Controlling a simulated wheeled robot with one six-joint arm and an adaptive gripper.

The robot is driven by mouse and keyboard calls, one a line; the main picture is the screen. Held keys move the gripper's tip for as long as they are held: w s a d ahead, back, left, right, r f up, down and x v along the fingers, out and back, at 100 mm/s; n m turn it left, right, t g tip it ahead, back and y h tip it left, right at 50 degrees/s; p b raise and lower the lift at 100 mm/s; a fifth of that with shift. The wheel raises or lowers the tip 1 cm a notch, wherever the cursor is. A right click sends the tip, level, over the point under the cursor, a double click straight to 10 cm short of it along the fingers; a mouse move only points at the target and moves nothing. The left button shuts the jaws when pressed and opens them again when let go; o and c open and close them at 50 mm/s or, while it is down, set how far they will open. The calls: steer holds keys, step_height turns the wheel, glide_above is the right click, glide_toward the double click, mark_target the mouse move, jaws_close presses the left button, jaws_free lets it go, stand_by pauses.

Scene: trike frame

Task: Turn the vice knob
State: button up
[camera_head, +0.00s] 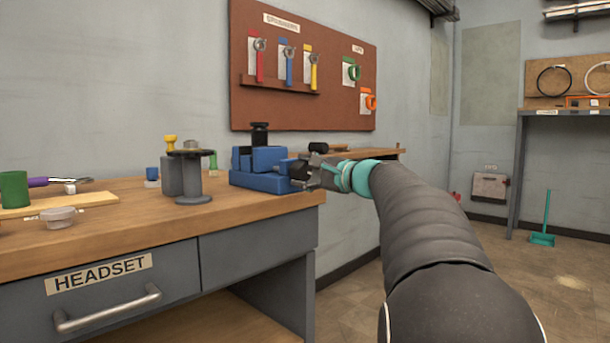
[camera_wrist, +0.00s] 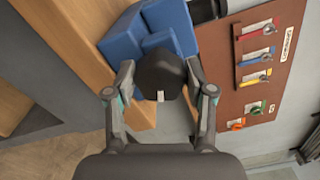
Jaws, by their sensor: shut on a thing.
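The blue vice (camera_head: 262,170) sits at the right end of the wooden workbench. Its dark round knob (camera_wrist: 159,76) faces my wrist camera and carries a small pale mark near its lower edge. In the head view, the knob (camera_head: 297,169) is partly covered by my gripper. My gripper (camera_head: 308,172) reaches in from the right. In the wrist view its two fingers (camera_wrist: 159,82) lie on either side of the knob, shut on it. The blue vice body (camera_wrist: 150,30) shows behind the knob.
A grey spool-like stand (camera_head: 192,178), a green cup (camera_head: 14,189) and a small grey round tin (camera_head: 58,217) stand on the bench to the left. A brown tool board (camera_head: 300,105) hangs on the wall behind. Open floor lies right of the bench.

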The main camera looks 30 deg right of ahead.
steer(key=n, duration=0.4)
steer(key=shift+n, duration=1.8)
steer(key=shift+f, duration=0.1)
steer(key=o, duration=1.1)
steer(key=shift+o, duration=0.2)
steer(key=v, duration=1.2)
